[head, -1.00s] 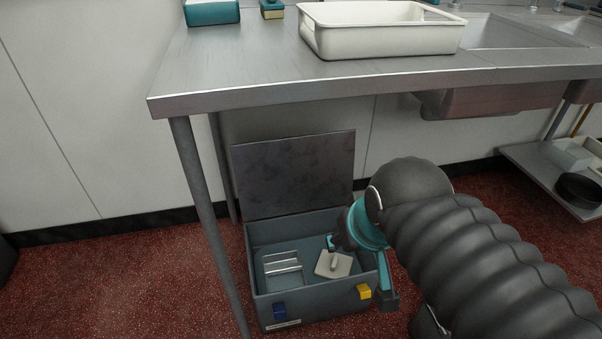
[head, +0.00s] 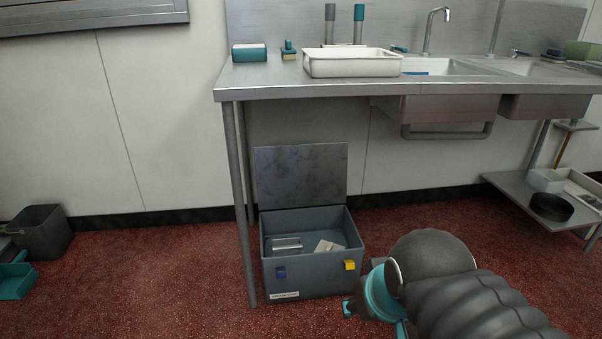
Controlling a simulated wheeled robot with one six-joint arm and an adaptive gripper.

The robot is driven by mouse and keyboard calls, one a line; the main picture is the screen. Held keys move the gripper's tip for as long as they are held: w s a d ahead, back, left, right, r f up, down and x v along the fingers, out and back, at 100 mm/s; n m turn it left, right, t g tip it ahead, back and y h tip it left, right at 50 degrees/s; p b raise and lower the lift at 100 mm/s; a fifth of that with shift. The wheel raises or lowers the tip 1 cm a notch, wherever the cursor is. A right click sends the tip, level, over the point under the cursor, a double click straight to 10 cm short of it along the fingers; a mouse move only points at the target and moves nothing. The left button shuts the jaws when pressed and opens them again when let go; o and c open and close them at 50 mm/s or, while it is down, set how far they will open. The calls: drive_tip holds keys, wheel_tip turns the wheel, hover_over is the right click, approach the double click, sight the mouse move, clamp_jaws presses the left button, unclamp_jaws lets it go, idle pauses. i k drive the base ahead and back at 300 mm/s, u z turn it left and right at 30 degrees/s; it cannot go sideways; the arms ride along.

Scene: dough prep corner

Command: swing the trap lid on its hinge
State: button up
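The grease trap is a grey box (head: 318,283) on the red floor under the steel counter. Its lid (head: 301,177) stands open and upright along the back edge, leaning slightly back. A blue latch (head: 280,272) and a yellow latch (head: 349,265) sit on the front. Inside are a metal bar piece (head: 287,244) and a pale flat piece (head: 328,246), partly hidden by the front wall. My gripper (head: 352,308) is low, in front of the box's right front corner, apart from the lid. Its fingers are mostly hidden behind my arm, so their opening does not show.
The counter (head: 290,90) overhangs the box, with a table leg (head: 242,200) close at its left. A white tub (head: 352,64) stands on top. A low shelf (head: 520,197) is at the right. Floor to the left is clear up to a grey bin (head: 42,232).

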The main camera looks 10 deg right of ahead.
sight(288, 176)
drive_tip(key=u, duration=0.65)
drive_tip(key=i, duration=0.6)
drive_tip(key=u, duration=1)
drive_tip(key=i, duration=1.65)
drive_tip(key=z, duration=1.2)
drive_tip(key=i, duration=0.6)
drive_tip(key=z, duration=0.65)
